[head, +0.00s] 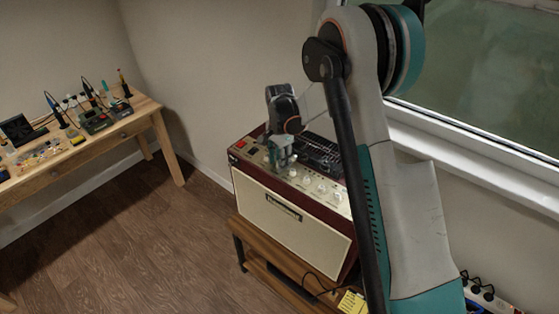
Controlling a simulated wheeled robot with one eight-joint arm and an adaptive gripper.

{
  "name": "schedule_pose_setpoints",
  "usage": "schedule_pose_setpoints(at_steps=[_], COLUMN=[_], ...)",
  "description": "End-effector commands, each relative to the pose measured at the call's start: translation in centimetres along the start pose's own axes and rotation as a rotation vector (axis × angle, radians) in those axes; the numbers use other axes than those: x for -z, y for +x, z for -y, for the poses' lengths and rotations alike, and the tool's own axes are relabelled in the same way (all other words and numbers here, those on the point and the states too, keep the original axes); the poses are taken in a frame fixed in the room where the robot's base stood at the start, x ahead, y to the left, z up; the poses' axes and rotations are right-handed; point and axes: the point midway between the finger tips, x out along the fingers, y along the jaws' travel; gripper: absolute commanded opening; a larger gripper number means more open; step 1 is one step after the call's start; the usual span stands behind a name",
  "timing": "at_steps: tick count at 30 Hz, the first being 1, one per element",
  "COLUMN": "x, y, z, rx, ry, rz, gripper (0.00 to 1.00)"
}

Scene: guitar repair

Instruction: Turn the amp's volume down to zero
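The amp (290,222) is a cream and dark red box standing in the middle of the head view. Its top panel carries several pale knobs (320,187), with a red part at the left end. My gripper (284,165) points down at the left part of this panel, close above it or touching it; I cannot tell which. The gripper is small here and I cannot tell whether its fingers are open or shut on a knob. The panel right under the fingers is hidden, and no knob's setting or label can be read.
The amp stands on a wooden stand (262,255) with a yellow note (352,302) near its right end. A wooden workbench (145,108) with tools is at the left. A window sill (470,165) runs behind my arm. The floor (130,240) at the left is clear.

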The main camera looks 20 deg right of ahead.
Motion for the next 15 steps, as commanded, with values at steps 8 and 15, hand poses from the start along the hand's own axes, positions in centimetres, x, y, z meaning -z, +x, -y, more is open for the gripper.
schedule_pose_setpoints(at_steps=[8, 15], x=[0.0, 0.01], y=[0.14, 0.13], z=[0.01, 0.01], rx=[0.0, 0.0], ry=[0.0, 0.0], rz=[0.0, 0.0], gripper=[0.37, 0.0])
